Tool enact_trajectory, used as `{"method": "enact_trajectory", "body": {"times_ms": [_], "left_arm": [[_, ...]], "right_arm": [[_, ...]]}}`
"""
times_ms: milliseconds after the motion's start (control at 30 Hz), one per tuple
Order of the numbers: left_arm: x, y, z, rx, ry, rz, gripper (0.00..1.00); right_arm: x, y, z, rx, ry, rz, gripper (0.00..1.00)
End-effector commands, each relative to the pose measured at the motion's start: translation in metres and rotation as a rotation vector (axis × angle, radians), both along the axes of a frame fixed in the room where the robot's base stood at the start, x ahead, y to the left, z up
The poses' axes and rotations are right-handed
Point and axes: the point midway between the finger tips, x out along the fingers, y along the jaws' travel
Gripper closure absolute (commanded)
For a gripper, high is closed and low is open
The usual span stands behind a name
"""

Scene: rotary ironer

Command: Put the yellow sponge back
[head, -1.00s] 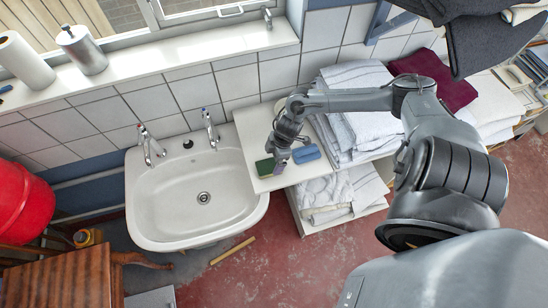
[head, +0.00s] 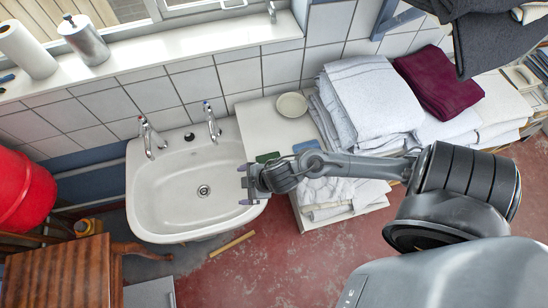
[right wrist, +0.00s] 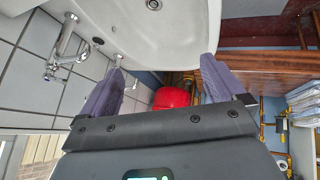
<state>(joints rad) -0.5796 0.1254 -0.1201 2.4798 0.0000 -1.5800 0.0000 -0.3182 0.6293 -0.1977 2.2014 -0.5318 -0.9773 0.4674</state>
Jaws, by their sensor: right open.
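I cannot make out a yellow sponge in either view. A green sponge (head: 267,157) and a blue sponge (head: 306,146) lie on the white shelf (head: 262,122) right of the sink. My right gripper (head: 243,185) is over the right side of the white sink (head: 165,205), fingers pointing left. In the right wrist view its fingers (right wrist: 158,88) are spread wide with nothing between them. My right arm hides part of the shelf's front. My left gripper is out of view.
A round cream dish (head: 292,105) sits at the shelf's back, beside stacked white towels (head: 370,95). Two taps (head: 152,138) stand at the sink's back. A red container (head: 22,190) and a wooden table (head: 60,272) are at left. The basin is empty.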

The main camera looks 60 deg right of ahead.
Motion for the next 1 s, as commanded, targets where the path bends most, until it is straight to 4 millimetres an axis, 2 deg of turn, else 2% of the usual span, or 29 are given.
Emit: {"method": "enact_trajectory", "body": {"times_ms": [33, 100, 300, 433, 600, 1000], "left_arm": [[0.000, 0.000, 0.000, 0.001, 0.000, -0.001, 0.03], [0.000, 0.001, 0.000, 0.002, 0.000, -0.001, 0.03], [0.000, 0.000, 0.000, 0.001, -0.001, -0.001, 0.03], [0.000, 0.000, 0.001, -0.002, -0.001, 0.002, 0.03], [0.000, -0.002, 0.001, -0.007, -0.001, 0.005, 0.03], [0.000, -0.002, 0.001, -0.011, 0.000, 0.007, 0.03]], "right_arm": [[-0.010, 0.010, 0.008, 0.020, 0.010, -0.076, 0.04], [-0.025, 0.013, 0.016, 0.026, 0.046, -0.173, 0.04], [-0.074, 0.010, 0.030, 0.067, 0.220, -0.384, 0.04], [-0.096, 0.010, 0.033, 0.096, 0.307, -0.451, 0.04], [-0.108, 0.010, 0.035, 0.111, 0.352, -0.476, 0.04], [-0.108, 0.010, 0.035, 0.111, 0.352, -0.475, 0.04]]}}
